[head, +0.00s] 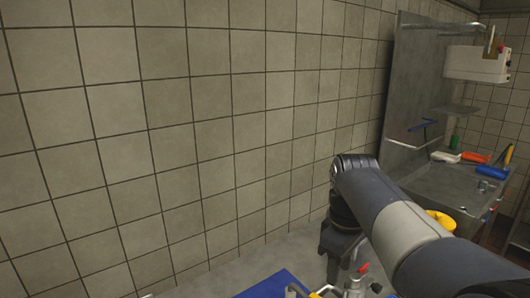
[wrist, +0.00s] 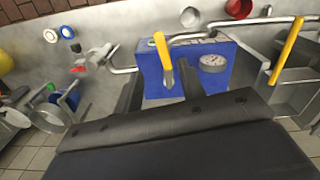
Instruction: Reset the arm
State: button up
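My arm (head: 403,230) reaches in from the lower right of the head view and bends down at its far end. My gripper (head: 340,275) points down near the bottom edge there, its tips hard to make out. In the wrist view my gripper (wrist: 160,85) has its two dark fingers apart, with a gap between them. A blue box (wrist: 185,68) and an upright yellow-handled tool (wrist: 161,50) show in and beyond that gap. The fingers hold nothing that I can see.
A tiled wall (head: 200,120) fills the left of the head view. A metal sink unit (head: 455,185) with coloured tools stands at the right. The wrist view shows a dial (wrist: 213,63), a yellow handle (wrist: 286,50), a red bowl (wrist: 239,8) and metal pans (wrist: 62,105) around the box.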

notch_tip(320, 180, down, 11)
jog(key=shift+r, duration=0.1)
jog(key=shift+w+d+r+n, duration=0.1)
jog(key=shift+w+d+n, duration=0.15)
jog(key=shift+n, duration=0.45)
jog(key=shift+w+d+r+n, duration=0.1)
jog(key=shift+w+n, duration=0.1)
jog(key=shift+n, duration=0.5)
